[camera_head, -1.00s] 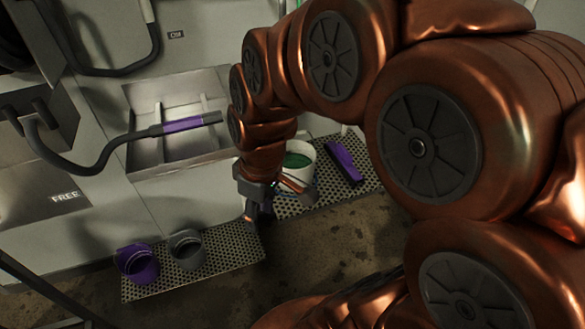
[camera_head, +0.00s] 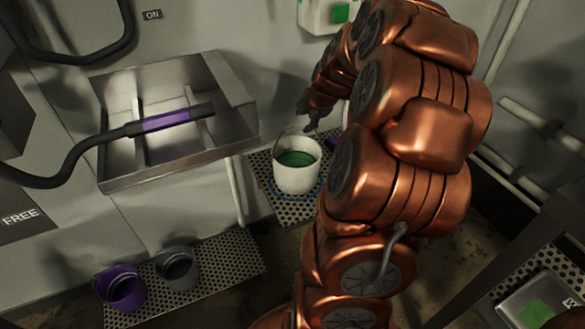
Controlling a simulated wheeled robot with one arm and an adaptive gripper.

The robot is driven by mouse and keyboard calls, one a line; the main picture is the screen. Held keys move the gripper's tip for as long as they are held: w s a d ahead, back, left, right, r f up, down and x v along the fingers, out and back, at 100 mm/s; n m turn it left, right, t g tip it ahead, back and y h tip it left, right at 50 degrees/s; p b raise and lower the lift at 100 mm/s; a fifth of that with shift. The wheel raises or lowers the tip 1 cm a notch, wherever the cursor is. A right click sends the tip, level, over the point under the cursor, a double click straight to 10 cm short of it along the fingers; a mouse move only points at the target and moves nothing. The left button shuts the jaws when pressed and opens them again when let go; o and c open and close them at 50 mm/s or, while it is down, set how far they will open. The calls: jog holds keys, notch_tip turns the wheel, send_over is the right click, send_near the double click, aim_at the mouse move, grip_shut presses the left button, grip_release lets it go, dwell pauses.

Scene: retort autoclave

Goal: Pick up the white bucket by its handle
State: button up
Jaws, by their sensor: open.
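The white bucket (camera_head: 297,177) stands upright on a perforated metal shelf, with green contents showing inside. A thin handle (camera_head: 284,133) seems to arch up above its rim, faint against the grey wall. My gripper (camera_head: 308,126) is open and small in the picture, close above the far right side of the bucket's rim. It looks near the top of the handle; I cannot tell whether they touch. My copper arm reaches in from the right and hides part of the space beside the bucket.
A metal tray (camera_head: 226,128) with a purple-gripped hose juts from the wall left of the bucket. A purple cup (camera_head: 121,288) and a grey cup (camera_head: 177,270) stand on the lower perforated shelf.

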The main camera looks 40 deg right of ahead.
aim_at(298, 126)
jog(key=shift+p+x, duration=0.45)
jog(key=shift+x, duration=3.4)
jog(key=shift+w+a+r, duration=0.15)
grip_shut()
